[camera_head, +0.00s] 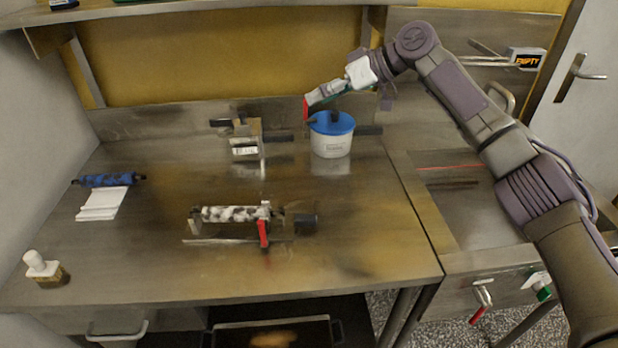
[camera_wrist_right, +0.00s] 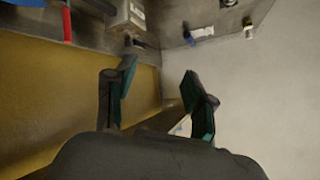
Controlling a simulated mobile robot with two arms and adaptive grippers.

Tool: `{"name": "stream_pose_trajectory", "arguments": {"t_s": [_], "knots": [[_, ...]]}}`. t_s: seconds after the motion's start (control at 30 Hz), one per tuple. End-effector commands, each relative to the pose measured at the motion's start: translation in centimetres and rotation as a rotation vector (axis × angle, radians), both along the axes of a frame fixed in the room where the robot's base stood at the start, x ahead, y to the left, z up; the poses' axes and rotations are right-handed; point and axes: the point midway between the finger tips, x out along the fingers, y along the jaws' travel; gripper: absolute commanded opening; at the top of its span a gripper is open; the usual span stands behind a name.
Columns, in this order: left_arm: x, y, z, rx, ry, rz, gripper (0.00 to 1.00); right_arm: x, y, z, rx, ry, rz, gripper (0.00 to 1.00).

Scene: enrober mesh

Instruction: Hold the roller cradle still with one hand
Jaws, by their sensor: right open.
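The roller cradle (camera_head: 194,228) sits near the middle of the steel table, holding a mottled black-and-white roller (camera_head: 228,214). A red lever (camera_head: 263,233) hangs at the cradle's right side, and a dark knob (camera_head: 305,224) is at its right end. My right gripper (camera_head: 312,104) is up at the back of the table, beside and above a blue-lidded tub, well apart from the cradle. In the right wrist view its two teal-padded fingers (camera_wrist_right: 160,92) are spread with nothing between them. My left gripper is not in view.
The white tub with a blue lid (camera_head: 332,140) stands at the back, right of a metal fixture (camera_head: 245,140). A blue roller (camera_head: 108,180) with white sheet and a small bottle (camera_head: 46,268) are at left. A sink-like recess (camera_head: 465,200) is at right. The table's front is clear.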

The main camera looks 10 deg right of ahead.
Motion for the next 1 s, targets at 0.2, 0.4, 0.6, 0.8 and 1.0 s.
{"name": "stream_pose_trajectory", "arguments": {"t_s": [0.2, 0.4, 0.6, 0.8, 1.0], "knots": [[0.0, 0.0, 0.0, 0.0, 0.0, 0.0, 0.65, -7.5, 4.9, -8.0, -0.502, 0.013, 0.388, 0.54], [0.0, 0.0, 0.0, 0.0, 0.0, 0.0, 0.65, -11.5, 4.7, -11.3, -0.883, 0.012, 0.614, 0.54], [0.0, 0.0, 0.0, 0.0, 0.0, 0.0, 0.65, -12.4, 4.3, -12.4, -0.992, 0.017, 0.668, 0.54], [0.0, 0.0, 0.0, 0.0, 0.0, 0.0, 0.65, -12.4, 4.3, -15.4, -0.991, 0.019, 0.667, 0.54], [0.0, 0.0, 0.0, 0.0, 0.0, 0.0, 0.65, -12.4, 4.3, -19.3, -0.989, 0.019, 0.666, 0.54]]}}
